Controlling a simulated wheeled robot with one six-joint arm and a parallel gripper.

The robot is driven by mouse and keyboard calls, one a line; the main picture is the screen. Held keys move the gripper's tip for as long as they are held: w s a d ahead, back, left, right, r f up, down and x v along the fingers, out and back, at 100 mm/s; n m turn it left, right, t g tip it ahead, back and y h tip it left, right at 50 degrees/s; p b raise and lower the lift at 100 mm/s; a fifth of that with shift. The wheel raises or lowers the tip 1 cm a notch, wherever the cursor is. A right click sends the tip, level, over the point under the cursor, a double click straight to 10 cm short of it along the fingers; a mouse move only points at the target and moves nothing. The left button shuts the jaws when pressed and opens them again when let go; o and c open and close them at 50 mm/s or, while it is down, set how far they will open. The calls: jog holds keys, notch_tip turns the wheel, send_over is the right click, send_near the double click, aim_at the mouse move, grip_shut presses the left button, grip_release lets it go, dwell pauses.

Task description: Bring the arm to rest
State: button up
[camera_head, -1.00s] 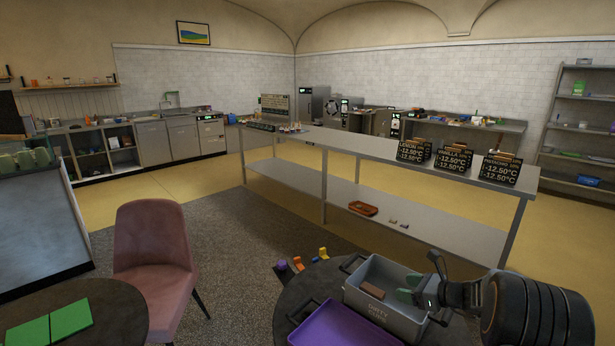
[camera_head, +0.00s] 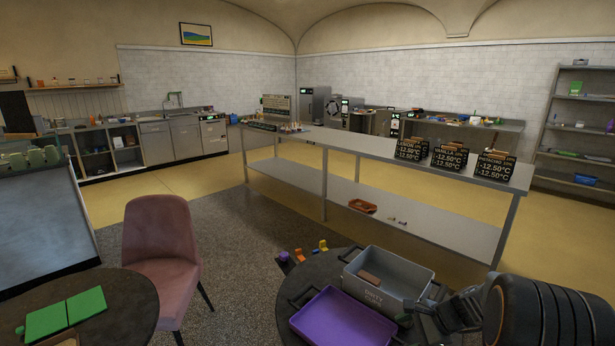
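My gripper (camera_head: 408,318) is at the lower right, low beside the front right of the grey bin and near the right end of the purple tray. I cannot tell whether the fingers are open or shut. My dark arm fills the lower right corner.
A grey bin (camera_head: 412,277) marked "DIRTY", holding a brown block (camera_head: 369,279), and a purple tray (camera_head: 340,322) stand on a dark round table (camera_head: 312,271). A pink chair (camera_head: 160,248) is left. A long steel counter (camera_head: 345,143) carries black temperature signs. Carpet between them is open.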

jog(key=s+a+r+n+h, duration=0.3)
jog(key=s+r+n, duration=0.3)
jog(key=s+n, duration=0.2)
jog(key=s+a+r+n+h+p, duration=0.1)
jog(key=s+a+r+n+h, duration=0.3)
jog(key=s+a+r+n, duration=0.2)
jog(key=shift+s+r+n+t+p, duration=0.3)
jog(key=shift+s+r+n, duration=0.1)
jog(key=shift+s+n, duration=0.75)
jog(key=shift+c, duration=0.3)
